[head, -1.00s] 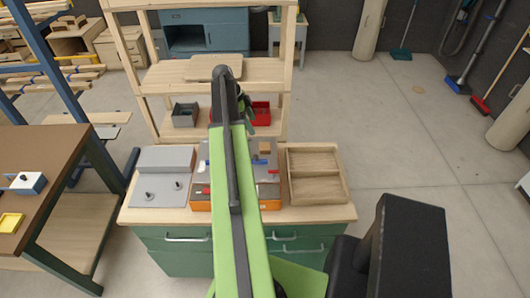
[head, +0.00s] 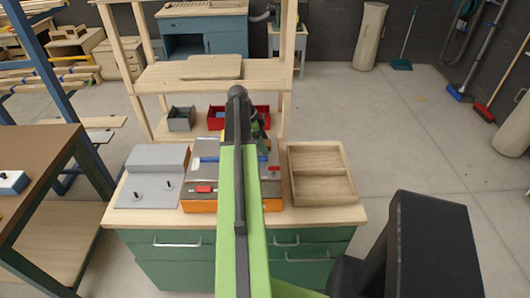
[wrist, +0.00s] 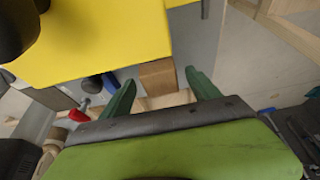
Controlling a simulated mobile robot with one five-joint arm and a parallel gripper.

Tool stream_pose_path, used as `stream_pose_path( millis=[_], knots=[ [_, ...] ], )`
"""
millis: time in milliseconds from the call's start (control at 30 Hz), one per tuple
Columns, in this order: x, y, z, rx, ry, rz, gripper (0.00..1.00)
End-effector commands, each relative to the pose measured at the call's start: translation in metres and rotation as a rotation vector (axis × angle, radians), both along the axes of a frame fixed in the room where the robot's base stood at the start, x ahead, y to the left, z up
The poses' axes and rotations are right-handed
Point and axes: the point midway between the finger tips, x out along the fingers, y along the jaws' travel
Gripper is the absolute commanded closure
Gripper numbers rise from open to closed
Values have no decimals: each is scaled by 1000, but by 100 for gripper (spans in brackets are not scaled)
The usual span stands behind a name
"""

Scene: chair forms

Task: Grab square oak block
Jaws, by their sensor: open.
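The square oak block (wrist: 157,75) shows in the wrist view as a small brown wooden piece. It lies just beyond and between the two green fingertips of my gripper (wrist: 161,80). The fingers are apart, with nothing visibly clamped. In the head view my gripper (head: 259,128) is partly hidden by my arm, over the back of a grey-topped tray with an orange front (head: 199,206). The block cannot be made out there; my arm and gripper cover that area. I cannot tell whether the fingers reach down beside the block.
A yellow surface (wrist: 95,38) fills the wrist view's upper left. An empty wooden tray (head: 318,190) stands right of the grey-topped one on the bench. A grey panel with knobs (head: 133,192) is at left. A red bin (head: 216,118) sits on the shelf behind.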

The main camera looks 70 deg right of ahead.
Motion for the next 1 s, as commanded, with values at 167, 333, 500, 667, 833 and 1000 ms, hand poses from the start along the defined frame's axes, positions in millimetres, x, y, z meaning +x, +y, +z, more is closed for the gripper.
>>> stream_pose_path(
  millis=[167, 333, 500, 667, 833, 1000],
  knots=[
    [-1, 0, -1, 0, 0, 1, 29],
    [0, 0, -1, 0, 0, 1, 46],
    [0, 0, -1, 0, 0, 1, 68],
    [0, 0, -1, 1, 0, 2, 89],
    [0, 0, -1, 1, 0, 2, 95],
    [0, 0, 3, 1, 0, 2, 95]
  ],
)
